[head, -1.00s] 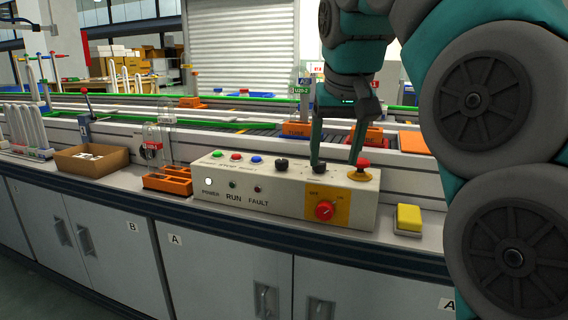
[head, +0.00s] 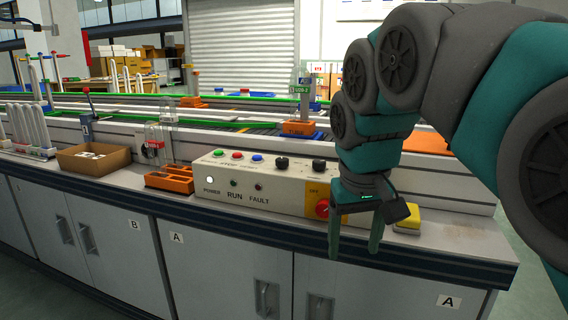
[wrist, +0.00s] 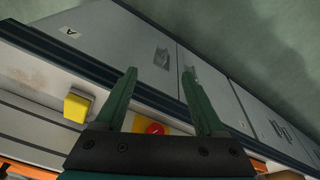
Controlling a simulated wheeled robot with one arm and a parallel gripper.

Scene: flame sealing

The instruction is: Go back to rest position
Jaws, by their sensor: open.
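My gripper (head: 355,240) hangs in front of the counter's front edge in the head view, fingers pointing down, open and empty. It also shows in the wrist view (wrist: 163,95), with its two green fingers apart and nothing between them. The control panel (head: 262,188) stands on the counter behind it. The panel has push buttons, black knobs and a red rotary knob (head: 322,208), which my gripper partly covers. The power lamp (head: 210,180) is lit white. The panel's right end is hidden by my arm.
A yellow block (head: 407,219) sits on the counter right of the panel, close behind my gripper. An orange rack (head: 168,180) and a cardboard box (head: 92,158) stand to the left. Grey cabinets (head: 220,265) lie below the counter edge. The conveyor runs behind.

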